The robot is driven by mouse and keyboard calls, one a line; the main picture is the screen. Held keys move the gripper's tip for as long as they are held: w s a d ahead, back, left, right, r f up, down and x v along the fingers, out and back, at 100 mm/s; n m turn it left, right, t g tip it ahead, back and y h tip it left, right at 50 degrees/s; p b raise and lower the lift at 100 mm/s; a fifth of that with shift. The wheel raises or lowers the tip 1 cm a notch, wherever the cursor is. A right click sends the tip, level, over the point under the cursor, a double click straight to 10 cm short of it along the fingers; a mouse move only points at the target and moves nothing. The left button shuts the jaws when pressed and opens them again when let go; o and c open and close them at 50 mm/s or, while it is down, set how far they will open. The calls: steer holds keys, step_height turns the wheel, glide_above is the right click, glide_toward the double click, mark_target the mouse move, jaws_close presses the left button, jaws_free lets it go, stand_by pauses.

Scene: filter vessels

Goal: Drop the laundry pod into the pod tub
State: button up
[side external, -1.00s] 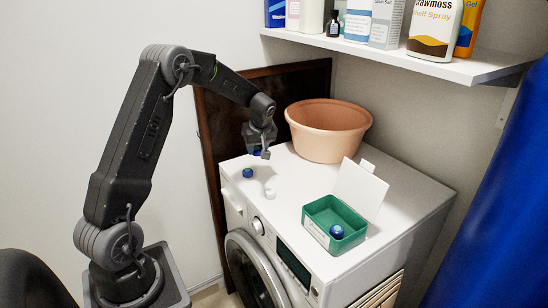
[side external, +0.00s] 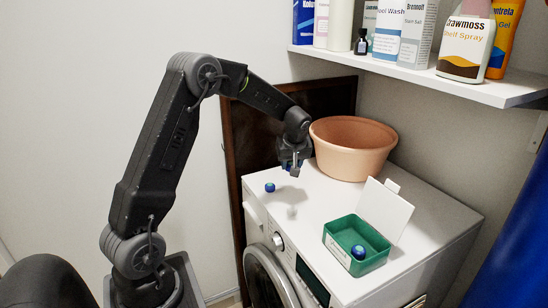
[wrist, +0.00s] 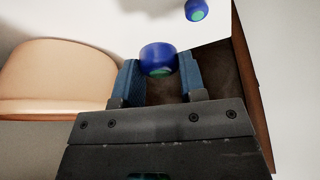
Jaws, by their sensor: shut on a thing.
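My gripper (wrist: 160,80) is shut on a blue laundry pod (wrist: 157,58) with a green patch, held at the fingertips. In the side view my gripper (side external: 294,168) is above the back left of the washer top, and its fingers mostly hide the held pod. The pod tub (side external: 340,254) is a green open box with its white lid (side external: 386,210) raised, toward the front right of my gripper. One blue pod (side external: 359,252) lies inside it. Another blue pod (side external: 270,187) rests on the washer top near its left edge; a loose pod also shows in the wrist view (wrist: 196,10).
A terracotta basin (side external: 352,150) stands at the back of the white washer (side external: 317,228), right of my gripper. A shelf (side external: 430,78) with bottles and boxes hangs above. The washer top between gripper and tub looks clear.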

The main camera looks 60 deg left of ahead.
steer(key=w+d+m+t+h, duration=0.25)
steer(key=d+m, duration=0.45)
steer(key=d, duration=2.3)
steer(key=shift+y, duration=0.45)
steer(key=shift+w+a+f, duration=0.1)
steer(key=shift+f, duration=1.25)
steer(key=shift+w+a+f, duration=0.1)
steer(key=shift+f, duration=1.25)
steer(key=o, duration=1)
steer(key=shift+c, duration=0.2)
steer(key=shift+r, duration=0.15)
steer(key=v, duration=1.3)
steer(key=shift+r, duration=0.3)
